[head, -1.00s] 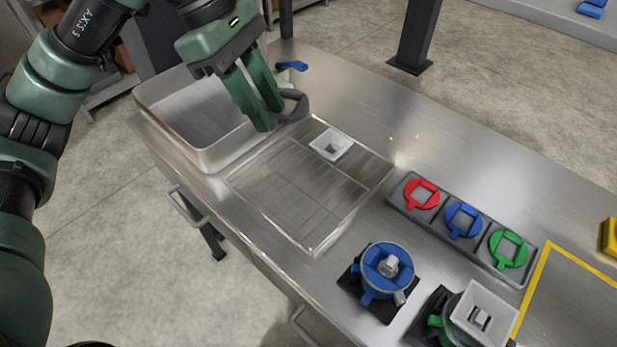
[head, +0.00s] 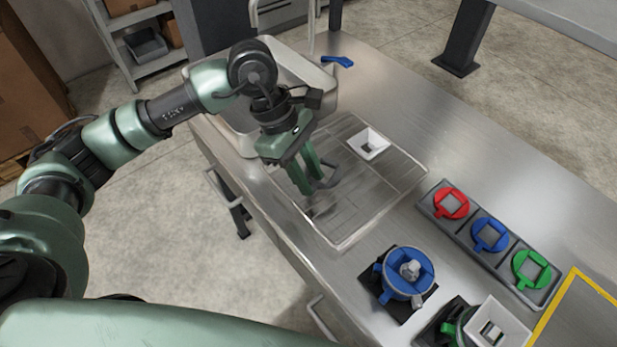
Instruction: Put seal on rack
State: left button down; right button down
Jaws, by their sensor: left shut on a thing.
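My left gripper (head: 309,191) is shut on a dark grey ring-shaped seal (head: 328,180). It holds the seal over the left part of the rack (head: 345,243), a flat rectangular grid on the steel counter. The fingers hide part of the seal, and I cannot tell whether it touches the rack. My right gripper is not in view.
A steel basin (head: 322,98) stands behind my gripper, with a blue handle (head: 337,62) beyond it. Red (head: 451,216), blue (head: 490,247) and green (head: 531,281) parts lie in a grey tray. A blue dispenser part (head: 408,291) stands in front. The rack's middle is clear.

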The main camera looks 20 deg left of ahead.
pick_arm(q)
notch_tip(320, 180, down, 2)
jog(key=shift+f, duration=0.2)
jog(key=c, duration=1.1)
grip_release()
jog(key=shift+r, duration=0.1)
